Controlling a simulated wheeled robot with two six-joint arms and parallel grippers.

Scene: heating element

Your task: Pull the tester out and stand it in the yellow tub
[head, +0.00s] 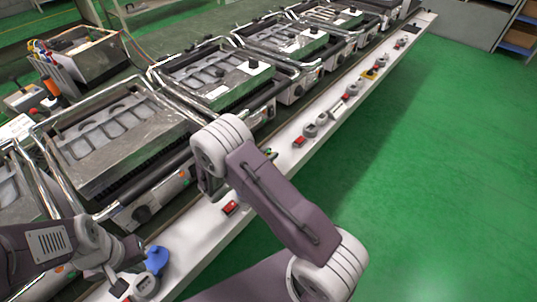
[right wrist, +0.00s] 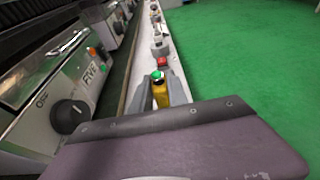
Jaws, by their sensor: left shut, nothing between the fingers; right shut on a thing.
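My right gripper (right wrist: 160,92) is shut on a slim yellow piece with a green top (right wrist: 158,76), which looks like the tester. It is just above or at the white ledge; I cannot tell whether its lower end is free. In the head view my right arm hides most of this gripper. My left gripper (head: 120,287) is low at the left, shut and empty, close to a blue-topped piece (head: 157,260) on the ledge. I cannot make out a yellow tub; a small yellow piece (head: 370,74) sits far along the ledge.
The long white ledge (head: 258,180) carries several small red and grey pieces, one a red switch (head: 231,208). A row of metal grills (head: 120,130) stands along its left side. A grill knob (right wrist: 70,116) is left of my right gripper. The green floor (head: 430,170) is clear.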

